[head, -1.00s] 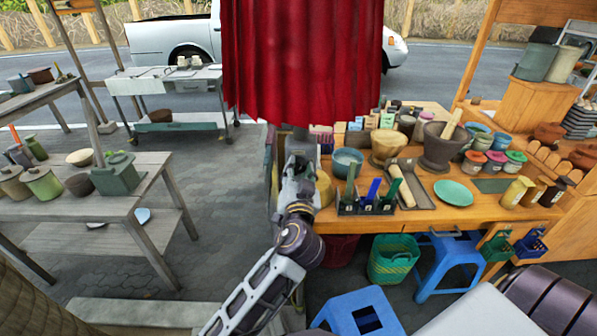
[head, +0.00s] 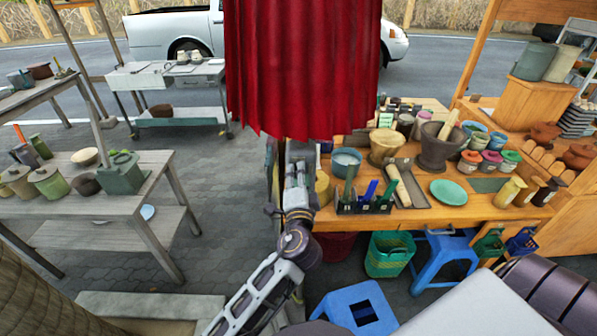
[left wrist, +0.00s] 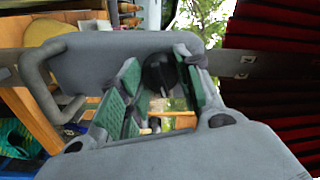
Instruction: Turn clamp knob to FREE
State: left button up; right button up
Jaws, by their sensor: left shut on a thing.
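A dark round knob (left wrist: 158,76) shows in the left wrist view between the two green-padded fingers of my left gripper (left wrist: 155,92). The fingers are shut on it from both sides. Any marking such as FREE is not readable. In the head view my left gripper (head: 299,165) reaches up to the grey upright post just under the red curtain's hem, at the left end of the wooden stall table. The knob is hidden there behind the gripper and curtain. My right gripper is not in view; only part of my right arm shows at the lower right.
The red curtain (head: 303,70) hangs close over my left gripper. The wooden table (head: 455,212) to the right carries a mortar (head: 437,148), bowls, jars and a rack of tools. Blue stools (head: 358,308) and a green basket (head: 389,255) stand below.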

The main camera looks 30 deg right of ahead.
pick_arm(q)
jog(key=m+p, duration=0.2)
jog(key=m, duration=0.1)
jog(key=shift+m, duration=0.3)
jog(key=o, duration=1.1)
